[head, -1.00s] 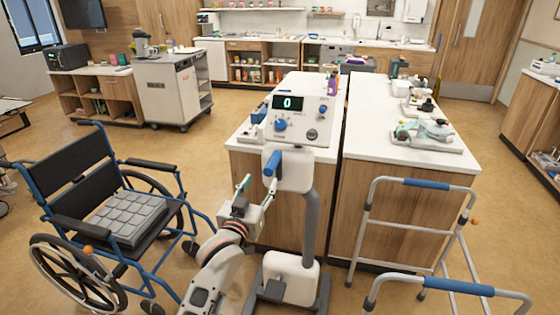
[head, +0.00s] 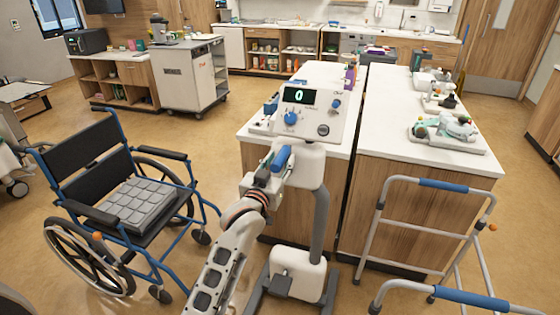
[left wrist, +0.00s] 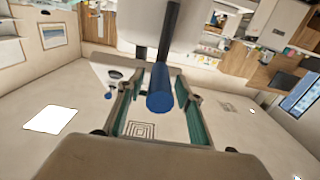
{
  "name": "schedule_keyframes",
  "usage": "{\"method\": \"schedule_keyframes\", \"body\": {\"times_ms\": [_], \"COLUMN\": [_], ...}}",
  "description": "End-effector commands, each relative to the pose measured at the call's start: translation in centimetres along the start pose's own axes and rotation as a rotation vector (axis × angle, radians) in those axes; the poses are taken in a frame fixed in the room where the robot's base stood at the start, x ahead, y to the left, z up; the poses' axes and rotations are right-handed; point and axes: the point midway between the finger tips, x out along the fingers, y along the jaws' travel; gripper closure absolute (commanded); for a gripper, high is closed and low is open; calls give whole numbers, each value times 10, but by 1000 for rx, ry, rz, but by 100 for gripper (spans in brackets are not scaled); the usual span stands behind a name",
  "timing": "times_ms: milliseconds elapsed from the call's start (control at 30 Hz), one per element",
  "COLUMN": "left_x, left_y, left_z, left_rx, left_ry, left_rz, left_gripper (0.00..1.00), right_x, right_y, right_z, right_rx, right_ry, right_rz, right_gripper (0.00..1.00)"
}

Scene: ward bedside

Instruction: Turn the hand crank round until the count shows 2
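The crank device (head: 310,110) is a white panel on a grey post in front of the counters, and its dark display (head: 299,96) reads 0 in green. A blue crank handle (head: 282,158) sticks out below the panel. It also shows end-on in the left wrist view (left wrist: 160,98). My left gripper (head: 272,166) is at the handle. In the left wrist view its two green-padded fingers (left wrist: 157,90) stand on either side of the handle, with small gaps visible. The crank's arm is mostly hidden. My right gripper is not in view.
A wheelchair (head: 120,190) stands to the left. A walker frame (head: 440,186) with blue grips is at the right. Two white-topped counters (head: 385,120) stand behind the device. The floor between wheelchair and device is partly open.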

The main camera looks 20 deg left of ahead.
Motion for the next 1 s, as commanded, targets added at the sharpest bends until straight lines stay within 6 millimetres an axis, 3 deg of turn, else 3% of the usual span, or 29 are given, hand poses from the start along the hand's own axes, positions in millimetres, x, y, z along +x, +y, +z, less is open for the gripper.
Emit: {"method": "schedule_keyframes", "body": {"times_ms": [33,100,267,600,1000], "left_x": [0,0,0,0,0], "left_y": [0,0,1,46,54], "left_z": [0,0,0,13,16], "left_rx": [0,0,-1,-4,-2], "left_ry": [0,0,0,-3,-2], "left_rz": [0,0,0,2,2], "left_gripper": [82,99,99,99,99], "right_x": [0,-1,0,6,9], "right_y": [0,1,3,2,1], "right_z": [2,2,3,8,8], "right_rx": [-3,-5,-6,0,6], "right_ry": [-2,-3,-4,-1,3], "right_rz": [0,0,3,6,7], "right_gripper": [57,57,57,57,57]}}
